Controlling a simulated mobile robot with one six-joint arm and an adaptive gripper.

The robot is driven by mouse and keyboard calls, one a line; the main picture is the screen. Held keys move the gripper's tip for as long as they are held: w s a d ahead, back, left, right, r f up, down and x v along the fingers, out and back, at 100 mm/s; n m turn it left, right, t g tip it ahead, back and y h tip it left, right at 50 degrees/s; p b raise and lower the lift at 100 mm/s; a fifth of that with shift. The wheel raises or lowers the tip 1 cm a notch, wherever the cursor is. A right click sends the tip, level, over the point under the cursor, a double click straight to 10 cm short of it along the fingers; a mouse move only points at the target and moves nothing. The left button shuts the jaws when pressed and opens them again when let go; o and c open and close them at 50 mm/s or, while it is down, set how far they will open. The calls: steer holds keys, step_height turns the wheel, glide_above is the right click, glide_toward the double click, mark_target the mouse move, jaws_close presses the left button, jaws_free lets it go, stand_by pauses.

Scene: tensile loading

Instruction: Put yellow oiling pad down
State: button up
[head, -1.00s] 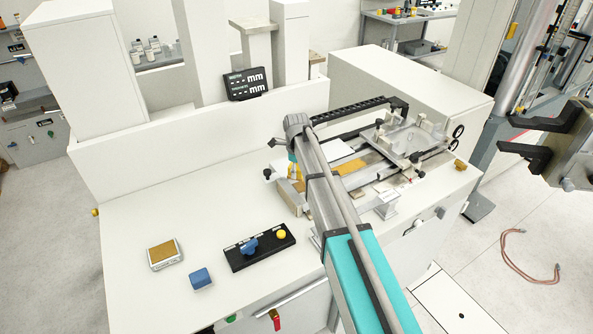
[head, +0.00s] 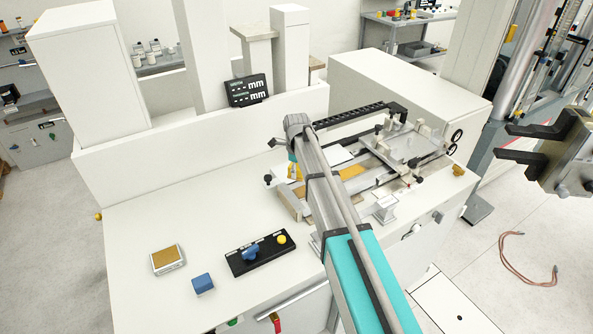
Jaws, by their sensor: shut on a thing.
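My gripper (head: 295,166) is low over the bench, at the left end of the slide fixture. My arm's wrist and forearm hide most of it. A small yellow piece, the yellow oiling pad (head: 296,172), shows at the jaws, and the gripper is shut on it. The jaw tips and the pad's underside are hidden, so I cannot tell whether the pad touches anything below. A blue block (head: 202,284), like a pad, sits apart on the white bench (head: 140,225) at the front left.
A silver-edged tray with a golden-brown top (head: 168,259) and a black control panel (head: 261,252) stand on the front bench. The slide fixture (head: 405,148) fills the right side, with a yellow-brown strip (head: 352,171). A display (head: 248,90) stands behind. The left bench is mostly clear.

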steer(key=shift+f, duration=0.1)
stand_by(0.4)
step_height(320, 180, down, 6)
steer(key=b, duration=0.5)
steer(key=shift+r+b, duration=0.2)
steer(key=shift+b, duration=0.2)
steer(key=shift+a, duration=0.1)
